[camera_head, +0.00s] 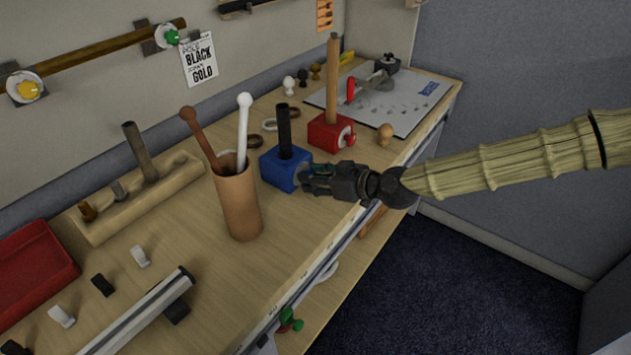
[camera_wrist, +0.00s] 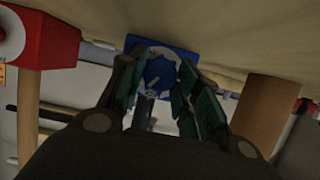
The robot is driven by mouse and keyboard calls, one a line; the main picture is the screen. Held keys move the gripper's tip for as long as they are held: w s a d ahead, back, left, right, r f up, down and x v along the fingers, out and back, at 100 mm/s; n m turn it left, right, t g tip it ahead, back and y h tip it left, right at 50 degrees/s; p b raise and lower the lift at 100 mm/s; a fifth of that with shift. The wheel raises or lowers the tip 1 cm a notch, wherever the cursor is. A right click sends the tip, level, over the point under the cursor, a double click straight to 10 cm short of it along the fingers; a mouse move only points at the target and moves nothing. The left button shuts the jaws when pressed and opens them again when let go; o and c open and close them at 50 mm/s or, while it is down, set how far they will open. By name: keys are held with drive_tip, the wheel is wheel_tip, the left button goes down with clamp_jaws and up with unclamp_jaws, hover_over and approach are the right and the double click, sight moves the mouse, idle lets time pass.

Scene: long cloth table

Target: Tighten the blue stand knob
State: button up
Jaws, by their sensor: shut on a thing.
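The blue stand (camera_head: 284,168) is a blue block on the table with a dark upright rod (camera_head: 284,130) in its top. My gripper (camera_head: 310,178) reaches in from the right at the block's front right face. In the wrist view the blue knob (camera_wrist: 158,72) sits between the two fingers of my gripper (camera_wrist: 160,85), in front of the blue block (camera_wrist: 183,52). The fingers are shut on the knob. In the head view the gripper hides the knob.
A brown cup (camera_head: 238,205) with two sticks stands left of the blue stand. A red stand (camera_head: 325,133) with a wooden rod is behind it. A wooden rack (camera_head: 135,200) and red tray (camera_head: 35,262) are farther left. The table's front edge runs below my gripper.

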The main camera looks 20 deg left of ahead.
drive_tip(key=shift+w+d+f+m+g+b, duration=0.1)
drive_tip(key=shift+w+f+m+g+b, duration=0.1)
drive_tip(key=shift+m+g+b, duration=0.55)
drive_tip(key=shift+r+m+y+b, duration=0.1)
drive_tip(key=shift+m+y+b, duration=0.2)
drive_tip(key=shift+m+b, duration=0.3)
drive_tip(key=shift+r, duration=0.1)
drive_tip(key=o, duration=1)
drive_tip(key=shift+o, duration=0.2)
drive_tip(key=v, duration=1.2)
